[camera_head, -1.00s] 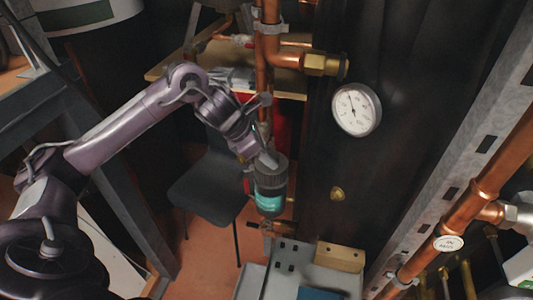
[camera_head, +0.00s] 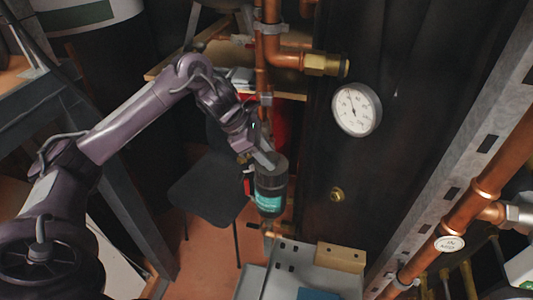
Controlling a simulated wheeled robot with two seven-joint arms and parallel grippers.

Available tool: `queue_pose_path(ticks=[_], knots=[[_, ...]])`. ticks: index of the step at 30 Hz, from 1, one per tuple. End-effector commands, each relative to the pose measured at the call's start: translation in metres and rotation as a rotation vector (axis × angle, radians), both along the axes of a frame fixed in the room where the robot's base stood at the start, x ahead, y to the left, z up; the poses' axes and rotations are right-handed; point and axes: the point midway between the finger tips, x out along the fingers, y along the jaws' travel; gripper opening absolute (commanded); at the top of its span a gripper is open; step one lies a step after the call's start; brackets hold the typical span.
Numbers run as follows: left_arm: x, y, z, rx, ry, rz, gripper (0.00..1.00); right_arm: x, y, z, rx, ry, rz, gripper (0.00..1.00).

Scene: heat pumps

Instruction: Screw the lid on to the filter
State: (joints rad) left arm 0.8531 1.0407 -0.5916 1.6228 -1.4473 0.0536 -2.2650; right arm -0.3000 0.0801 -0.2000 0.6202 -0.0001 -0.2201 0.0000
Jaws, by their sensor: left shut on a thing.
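The filter (camera_head: 270,201) is a dark cylinder with a teal band, upright below the vertical copper pipe. The dark lid (camera_head: 271,171) sits at the top of the filter; I cannot tell whether it is seated all the way. My left gripper (camera_head: 266,160) comes in from the upper left and is shut on the lid, its fingers partly hidden against it. My right gripper is not in view.
A copper pipe (camera_head: 262,85) runs down just behind my left gripper. A round gauge (camera_head: 356,109) is on the dark panel to the right. A grey metal box (camera_head: 286,262) stands below the filter, and a dark chair (camera_head: 208,190) to its left.

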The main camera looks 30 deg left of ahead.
Motion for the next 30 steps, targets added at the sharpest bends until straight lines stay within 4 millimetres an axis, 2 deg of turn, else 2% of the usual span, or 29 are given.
queue_pose_path(ticks=[5, 30], knots=[[0.001, 0.000, 0.003, -0.001, -0.003, -0.011, 0.10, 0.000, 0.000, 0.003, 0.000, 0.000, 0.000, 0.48], [0.005, 0.001, 0.004, -0.002, -0.003, -0.263, 0.10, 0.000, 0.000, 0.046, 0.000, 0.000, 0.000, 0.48]])
